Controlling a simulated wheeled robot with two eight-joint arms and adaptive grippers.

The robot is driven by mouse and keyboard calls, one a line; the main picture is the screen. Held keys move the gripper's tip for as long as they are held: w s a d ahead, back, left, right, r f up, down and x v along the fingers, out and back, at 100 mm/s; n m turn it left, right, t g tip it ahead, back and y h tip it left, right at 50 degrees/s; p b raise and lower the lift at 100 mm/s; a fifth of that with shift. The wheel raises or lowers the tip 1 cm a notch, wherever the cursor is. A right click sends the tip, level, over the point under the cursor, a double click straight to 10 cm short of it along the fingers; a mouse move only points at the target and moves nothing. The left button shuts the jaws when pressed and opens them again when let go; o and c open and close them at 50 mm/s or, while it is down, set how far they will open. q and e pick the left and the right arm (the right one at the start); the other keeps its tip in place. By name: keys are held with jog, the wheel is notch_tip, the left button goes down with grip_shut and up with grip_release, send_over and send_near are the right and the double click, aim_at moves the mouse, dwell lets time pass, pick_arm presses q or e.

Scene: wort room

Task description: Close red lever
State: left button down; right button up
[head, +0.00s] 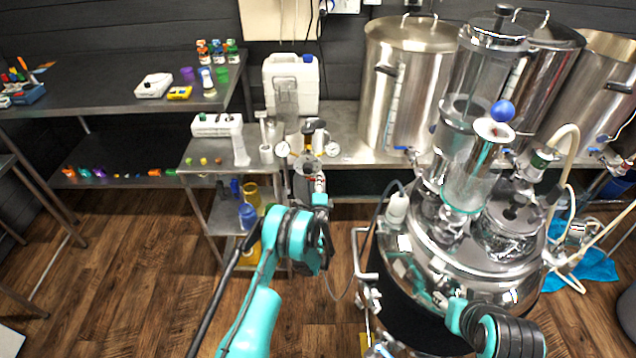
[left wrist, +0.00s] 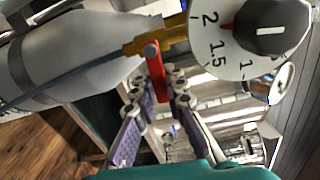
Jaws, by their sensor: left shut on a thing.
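The red lever (left wrist: 156,75) shows in the left wrist view, hanging down from a brass valve fitting (left wrist: 155,42) beside a white dial. In the head view only a small bit of red (head: 320,178) shows below the gauges. My left gripper (head: 319,198) reaches up to it from below. In the left wrist view my left gripper (left wrist: 164,96) has its purple-padded fingers on both sides of the lever's lower end and is shut on it.
A steel kettle with glass columns (head: 465,260) stands close on the right. Tall steel pots (head: 405,85) stand on the back bench. A small cart (head: 205,180) stands left of the valve, with a white jug (head: 290,85) behind. The wooden floor at left is clear.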

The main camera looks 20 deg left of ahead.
pick_arm(q)
jog(key=shift+r+n, duration=0.2)
jog(key=shift+n, duration=0.4)
jog(key=c, duration=1.5)
grip_release()
jog(key=shift+c, duration=0.2)
